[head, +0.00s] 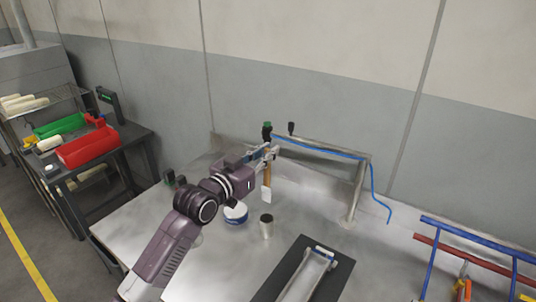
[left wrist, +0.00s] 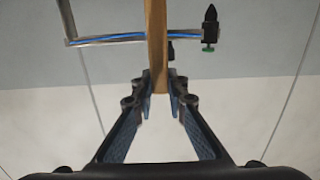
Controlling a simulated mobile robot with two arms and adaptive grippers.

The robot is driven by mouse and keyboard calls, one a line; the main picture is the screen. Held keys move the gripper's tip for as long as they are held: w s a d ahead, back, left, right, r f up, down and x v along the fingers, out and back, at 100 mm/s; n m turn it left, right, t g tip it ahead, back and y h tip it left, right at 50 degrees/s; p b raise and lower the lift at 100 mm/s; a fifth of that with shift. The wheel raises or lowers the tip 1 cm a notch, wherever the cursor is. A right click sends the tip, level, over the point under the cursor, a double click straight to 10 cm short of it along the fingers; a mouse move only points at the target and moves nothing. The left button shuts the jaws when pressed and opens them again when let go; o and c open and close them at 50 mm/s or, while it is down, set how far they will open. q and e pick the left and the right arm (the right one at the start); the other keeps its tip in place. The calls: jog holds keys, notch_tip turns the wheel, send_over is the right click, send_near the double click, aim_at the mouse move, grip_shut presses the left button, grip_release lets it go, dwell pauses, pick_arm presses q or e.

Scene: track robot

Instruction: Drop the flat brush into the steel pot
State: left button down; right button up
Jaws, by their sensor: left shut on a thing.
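My left gripper (head: 270,154) is shut on the wooden handle of the flat brush (head: 266,194). The brush hangs upright, with its pale, flat end down, in the air above the worktable. In the left wrist view the brown handle of the brush (left wrist: 157,40) runs between the fingertips of my left gripper (left wrist: 160,90). The steel pot (head: 266,227) is a small upright cylinder on the table. In the head view it shows just below the brush's lower end, with a gap between them. My right gripper is not in view.
A white and blue round item (head: 236,213) stands left of the pot. A dark mat (head: 271,289) with a long pale object lies to the right front. A metal pipe frame (head: 357,190) with a blue hose stands behind. Red (head: 90,147) and green bins sit on a side table.

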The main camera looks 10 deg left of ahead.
aim_at(266, 181)
pick_arm(q)
notch_tip(266, 181, down, 10)
jog(key=b, duration=0.8)
jog(key=shift+r, duration=0.1)
jog(key=c, duration=1.8)
grip_release()
jog(key=shift+c, duration=0.2)
